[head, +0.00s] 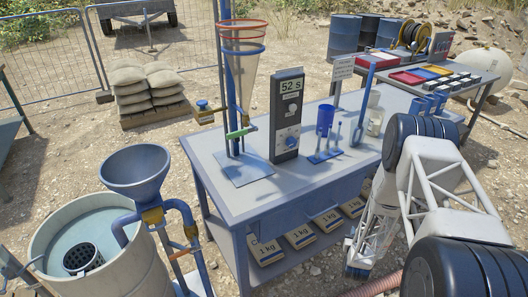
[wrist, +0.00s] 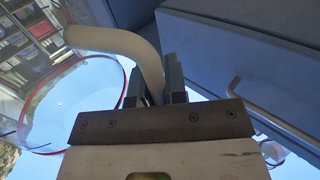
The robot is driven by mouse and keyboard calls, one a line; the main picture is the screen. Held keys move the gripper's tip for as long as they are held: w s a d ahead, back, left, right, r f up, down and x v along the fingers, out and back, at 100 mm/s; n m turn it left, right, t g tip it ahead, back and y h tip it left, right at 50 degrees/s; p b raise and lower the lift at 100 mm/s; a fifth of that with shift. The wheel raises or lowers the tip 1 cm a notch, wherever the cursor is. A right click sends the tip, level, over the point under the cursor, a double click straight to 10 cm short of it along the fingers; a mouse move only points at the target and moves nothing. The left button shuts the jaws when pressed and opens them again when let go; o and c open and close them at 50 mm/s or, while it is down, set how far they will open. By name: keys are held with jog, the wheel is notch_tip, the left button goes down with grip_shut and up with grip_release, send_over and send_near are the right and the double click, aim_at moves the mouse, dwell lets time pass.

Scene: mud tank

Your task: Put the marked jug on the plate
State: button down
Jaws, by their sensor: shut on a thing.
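My gripper (wrist: 157,75) is shut on a cream curved handle (wrist: 112,39) in the wrist view. The handle appears to belong to a clear jug (wrist: 72,108) with a red rim at the left, its body see-through; I cannot see a mark on it for certain. In the head view my arm bends down at the right front of the blue bench; my gripper and the held jug are hidden there. A square blue-grey plate (head: 241,171) lies on the bench under a tall clear funnel. Nothing stands on its visible part except the funnel's stand at the back.
The clear funnel (head: 242,62) hangs above the plate. A timer box (head: 288,118), blue cup (head: 325,118) and small clear vessel (head: 376,123) stand on the bench (head: 300,184). A barrel (head: 110,250) with a blue hopper is at left front. The bench's front strip is free.

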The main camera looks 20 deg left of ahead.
jog(key=w+a+r+n+y, duration=0.15)
jog(key=a+r, duration=0.25)
jog(key=r, duration=0.7)
jog(key=w+a+r, duration=0.3)
jog(key=r, duration=0.8)
jog(key=w+a+r+y, duration=0.15)
jog(key=a+r, duration=0.25)
jog(key=r, duration=0.8)
jog(key=s+a+n+g+y, duration=0.4)
jog(key=s+a, duration=0.6)
jog(key=a, duration=0.4)
jog(key=s+a+r+n+g+y, duration=0.1)
jog(key=s+a+n+g+y, duration=0.3)
jog(key=a, duration=1)
jog(key=s+n+y, duration=0.2)
jog(key=s+y, duration=0.2)
jog(key=s, duration=0.2)
jog(key=shift+s+r, duration=0.3)
jog(key=shift+a, duration=0.15)
jog(key=x, duration=1.4)
